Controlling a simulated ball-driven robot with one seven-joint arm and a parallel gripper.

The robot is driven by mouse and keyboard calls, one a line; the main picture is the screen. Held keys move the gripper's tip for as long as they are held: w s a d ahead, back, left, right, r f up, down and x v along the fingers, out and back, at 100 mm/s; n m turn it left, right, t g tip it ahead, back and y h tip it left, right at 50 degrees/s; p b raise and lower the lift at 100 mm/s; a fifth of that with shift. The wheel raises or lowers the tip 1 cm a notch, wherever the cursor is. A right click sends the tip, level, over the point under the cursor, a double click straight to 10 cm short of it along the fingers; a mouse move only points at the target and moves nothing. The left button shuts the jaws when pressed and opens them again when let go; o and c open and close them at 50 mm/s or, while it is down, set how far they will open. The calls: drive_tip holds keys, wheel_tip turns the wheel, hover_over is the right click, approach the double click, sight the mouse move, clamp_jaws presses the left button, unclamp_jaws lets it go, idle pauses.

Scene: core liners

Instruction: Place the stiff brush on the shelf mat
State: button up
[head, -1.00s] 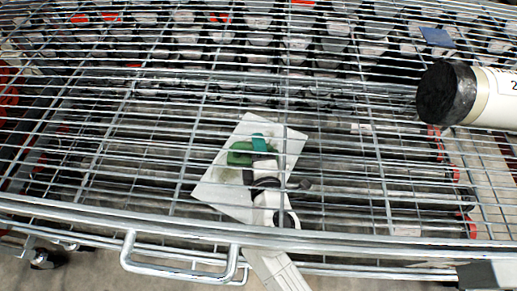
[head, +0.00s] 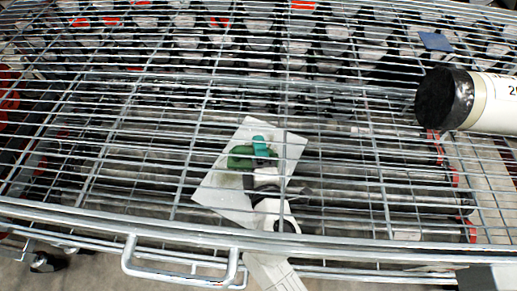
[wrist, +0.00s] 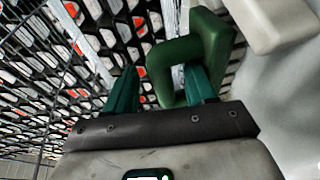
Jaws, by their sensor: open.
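A white sheet (head: 220,192), which looks like the shelf mat, lies tilted behind the wires in the middle of the head view. A green looped piece (head: 240,157), which may be the stiff brush, is over its upper part. It also shows in the wrist view (wrist: 219,40) as a thick green frame. My gripper (head: 260,146) has teal fingers and sits right beside the green piece. In the wrist view my gripper (wrist: 160,82) is open, its fingers apart. The right finger overlaps the green loop; I cannot tell whether they touch. No bristles are visible.
A wire rack (head: 180,240) with a front handle crosses the head view. A white cylinder (head: 495,103) with a black end is at the right. Rows of round-ended pieces (head: 190,42) lie at the back. A small blue piece (head: 436,41) is at the back right.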

drive_tip(key=p+v, duration=0.1)
drive_tip(key=v, duration=1)
